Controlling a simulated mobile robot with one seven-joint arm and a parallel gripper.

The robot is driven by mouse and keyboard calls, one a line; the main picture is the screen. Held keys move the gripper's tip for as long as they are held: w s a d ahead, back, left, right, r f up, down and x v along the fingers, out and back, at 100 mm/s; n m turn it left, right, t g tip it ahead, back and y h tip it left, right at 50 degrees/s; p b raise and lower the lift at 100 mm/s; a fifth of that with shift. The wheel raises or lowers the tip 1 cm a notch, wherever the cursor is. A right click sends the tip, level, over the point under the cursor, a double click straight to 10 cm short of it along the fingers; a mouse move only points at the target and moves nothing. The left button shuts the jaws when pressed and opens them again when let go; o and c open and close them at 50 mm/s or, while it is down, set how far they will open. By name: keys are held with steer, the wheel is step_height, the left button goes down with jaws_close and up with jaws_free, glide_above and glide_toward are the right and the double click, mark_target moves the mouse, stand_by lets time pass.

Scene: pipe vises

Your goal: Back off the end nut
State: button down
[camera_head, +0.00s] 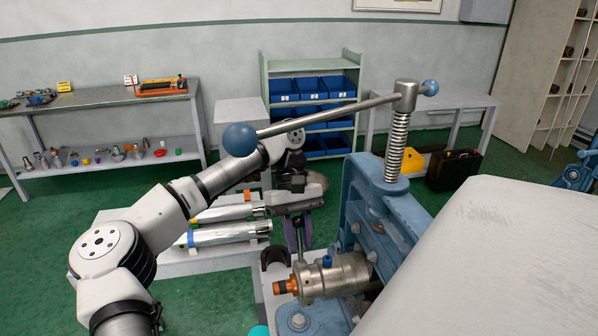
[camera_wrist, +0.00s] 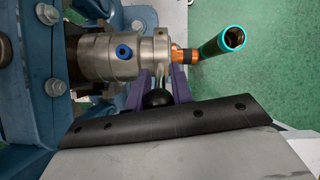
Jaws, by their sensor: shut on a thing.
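A steel cylindrical fitting (camera_head: 342,274) is held in the blue pipe vise (camera_head: 376,215). Its end nut (camera_head: 304,283) is the narrower steel collar at the left, also seen in the wrist view (camera_wrist: 160,48). A copper-coloured threaded end (camera_head: 286,287) sticks out beyond it. A thin bar with a black ball (camera_wrist: 157,98) lies by the nut in the wrist view. My gripper (camera_head: 301,238), with purple fingers, comes down from above the nut. In the wrist view the fingers (camera_wrist: 160,88) are shut around this bar, with the ball between them; their exact contact is partly hidden.
The vise screw and its long bar with blue ball ends (camera_head: 239,139) rise close to my arm. A teal tube (camera_wrist: 221,43) is near the copper end. Silver cylinders (camera_head: 230,233) lie on a low grey platform behind. A large pale covered shape (camera_head: 500,260) fills the right.

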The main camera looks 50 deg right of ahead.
steer(key=shift+r, duration=0.1)
steer(key=c, duration=1.5)
jaws_free()
steer(key=shift+w+d+r, duration=0.2)
steer(key=shift+r, duration=0.15)
steer(key=p+v, duration=0.3)
steer(key=v, duration=1)
steer(key=shift+s, duration=0.1)
steer(key=shift+a, duration=0.15)
